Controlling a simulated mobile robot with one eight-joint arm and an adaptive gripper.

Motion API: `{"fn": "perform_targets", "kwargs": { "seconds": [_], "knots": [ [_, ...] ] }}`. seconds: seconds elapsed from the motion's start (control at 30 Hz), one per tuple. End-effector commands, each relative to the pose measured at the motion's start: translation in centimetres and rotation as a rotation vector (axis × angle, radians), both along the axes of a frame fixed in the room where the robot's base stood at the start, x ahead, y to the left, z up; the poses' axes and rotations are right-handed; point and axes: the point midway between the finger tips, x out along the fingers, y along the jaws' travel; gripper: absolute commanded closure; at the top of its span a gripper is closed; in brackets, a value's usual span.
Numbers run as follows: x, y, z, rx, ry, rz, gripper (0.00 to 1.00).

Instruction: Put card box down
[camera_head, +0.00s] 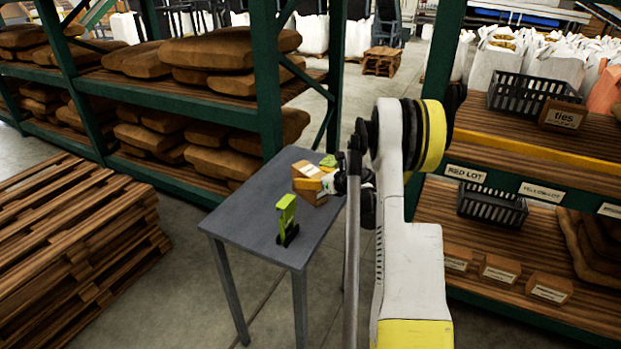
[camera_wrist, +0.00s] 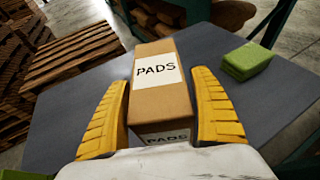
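The card box (camera_wrist: 165,105) is brown with a white label reading PADS. It lies between the two yellow fingers of my gripper (camera_wrist: 161,110), which press close against its sides. In the head view the card box (camera_head: 308,184) is at the grey table's (camera_head: 255,235) top, near its far right part, with my gripper (camera_head: 338,183) at its right side. Whether its underside touches the table is hard to tell.
A green block (camera_wrist: 248,60) lies on the table beside the box. A green upright tool (camera_head: 286,216) stands near the table's front. Wooden pallets (camera_head: 75,240) are stacked at left. Shelves with sacks (camera_head: 225,50) stand behind, and a shelf with crates (camera_head: 530,92) stands at right.

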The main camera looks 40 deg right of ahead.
Motion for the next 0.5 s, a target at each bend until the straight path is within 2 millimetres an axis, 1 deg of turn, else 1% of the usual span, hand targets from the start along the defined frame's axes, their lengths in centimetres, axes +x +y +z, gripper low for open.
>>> {"fn": "perform_targets", "kwargs": {
  "seconds": [0.17, 0.23, 0.37, 0.5],
  "knots": [
    [0.0, 0.0, 0.5, 0.0, 0.0, 0.0, 0.26],
    [-0.8, -0.1, 0.8, 0.0, 0.0, -0.002, 0.26],
    [-3.3, -0.1, 1.9, 0.0, 0.0, -0.003, 0.26],
    [-6.3, -0.1, 3.2, 0.0, 0.0, -0.003, 0.26]
  ]
}}
